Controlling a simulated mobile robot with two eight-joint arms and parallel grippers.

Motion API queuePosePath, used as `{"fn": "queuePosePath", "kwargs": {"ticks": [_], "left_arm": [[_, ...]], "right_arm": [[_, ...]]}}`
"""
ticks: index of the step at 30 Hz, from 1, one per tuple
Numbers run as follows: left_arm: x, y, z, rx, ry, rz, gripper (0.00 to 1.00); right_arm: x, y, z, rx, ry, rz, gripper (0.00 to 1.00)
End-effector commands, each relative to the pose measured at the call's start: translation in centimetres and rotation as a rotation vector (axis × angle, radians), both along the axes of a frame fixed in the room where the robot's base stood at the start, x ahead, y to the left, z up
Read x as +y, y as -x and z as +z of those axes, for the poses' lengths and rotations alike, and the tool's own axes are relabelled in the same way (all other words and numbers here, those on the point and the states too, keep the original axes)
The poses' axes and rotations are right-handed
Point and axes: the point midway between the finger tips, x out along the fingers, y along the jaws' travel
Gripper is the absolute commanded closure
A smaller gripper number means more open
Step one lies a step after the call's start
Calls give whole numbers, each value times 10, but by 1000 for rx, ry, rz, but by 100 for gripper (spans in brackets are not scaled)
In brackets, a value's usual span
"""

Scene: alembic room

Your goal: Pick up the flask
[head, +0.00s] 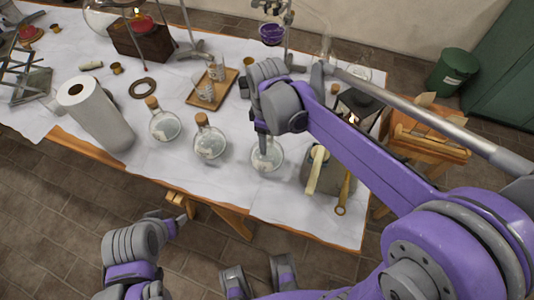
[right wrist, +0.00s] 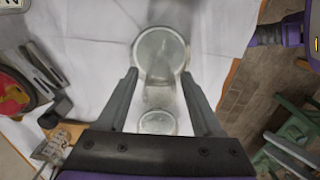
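A clear round glass flask (head: 267,158) stands near the front edge of the white-covered table. Its upper part is hidden behind my right gripper (head: 263,140) in the head view. In the right wrist view the flask (right wrist: 160,55) lies ahead of and between the two fingers of the right gripper (right wrist: 160,85), which are apart with gaps on both sides. Two more round flasks with corks, one (head: 209,142) and another (head: 165,125), stand to the left. My left gripper (head: 180,218) is low in front of the table, apart from everything; its opening is unclear.
A paper roll (head: 97,115) stands at left. A wooden tray (head: 228,84) with glasses lies behind the flasks. A wooden-handled tool (head: 343,195) lies right of the flask, and a lantern (head: 357,108) stands behind.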

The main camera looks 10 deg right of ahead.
Motion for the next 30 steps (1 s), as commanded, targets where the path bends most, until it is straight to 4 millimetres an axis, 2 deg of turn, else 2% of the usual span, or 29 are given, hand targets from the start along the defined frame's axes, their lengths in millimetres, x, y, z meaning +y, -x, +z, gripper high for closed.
{"fn": "queuePosePath", "kwargs": {"ticks": [1,9,11,30], "left_arm": [[0,0,0,0,0,0,32],[0,0,0,0,0,0,32],[0,0,0,0,0,0,32],[0,0,0,0,0,0,32]], "right_arm": [[0,0,0,0,0,0,44],[0,0,0,0,0,0,92],[0,0,0,0,0,0,100],[0,0,0,0,0,0,100]]}}
